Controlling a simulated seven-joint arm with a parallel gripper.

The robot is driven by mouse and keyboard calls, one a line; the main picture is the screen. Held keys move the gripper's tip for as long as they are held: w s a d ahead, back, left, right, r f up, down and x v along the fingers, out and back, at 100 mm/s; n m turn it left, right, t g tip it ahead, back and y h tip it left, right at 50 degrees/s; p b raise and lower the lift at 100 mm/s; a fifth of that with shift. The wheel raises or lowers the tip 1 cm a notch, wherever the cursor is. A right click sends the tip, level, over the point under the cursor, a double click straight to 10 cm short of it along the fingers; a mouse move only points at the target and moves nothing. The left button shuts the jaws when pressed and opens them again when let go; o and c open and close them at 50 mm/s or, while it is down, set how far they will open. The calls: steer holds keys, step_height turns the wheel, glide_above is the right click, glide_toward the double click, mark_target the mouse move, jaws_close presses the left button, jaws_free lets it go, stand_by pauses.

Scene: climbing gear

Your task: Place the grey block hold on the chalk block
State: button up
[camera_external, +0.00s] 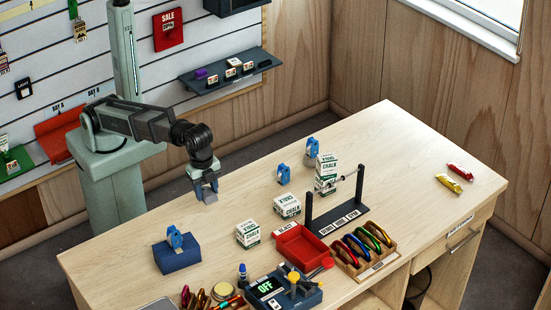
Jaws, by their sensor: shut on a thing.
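My gripper (205,179) is above the left part of the table, pointing down. It is shut on a grey block, which looks like the grey block hold (207,193), at its fingertips. Whether the block touches the table is hard to tell. Several white and green boxes marked chalk stand to the right: one chalk block (247,235) near the middle, another chalk block (287,206) behind it, and a stack of chalk (327,167) by the dark rack. The tops of the two single blocks look bare. The gripper is apart from all of them.
A blue block (177,254) carries a blue clip-like piece. A red tray (300,246), a dark rack (335,205), a wooden tray of carabiners (363,252) and a dark device (284,290) crowd the front. Two wrapped bars (449,184) lie right. The table's (400,140) back right is clear.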

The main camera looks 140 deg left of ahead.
steer(key=w+a+r+n, duration=0.1)
steer(key=w+a, duration=0.2)
steer(key=a, duration=0.5)
steer(key=w+a+r+n, duration=0.1)
steer(key=w+a+r, duration=0.1)
steer(key=a, duration=0.5)
step_height(320, 180, up, 2)
glide_above(286, 200)
steer(key=shift+m, duration=0.4)
steer(key=shift+f, duration=4.65)
steer(key=o, duration=1.1)
steer(key=shift+f, duration=0.15)
steer(key=shift+c, duration=0.2)
step_height(286, 200, up, 12)
steer(key=shift+d+r, duration=0.2)
steer(key=shift+d, duration=0.1)
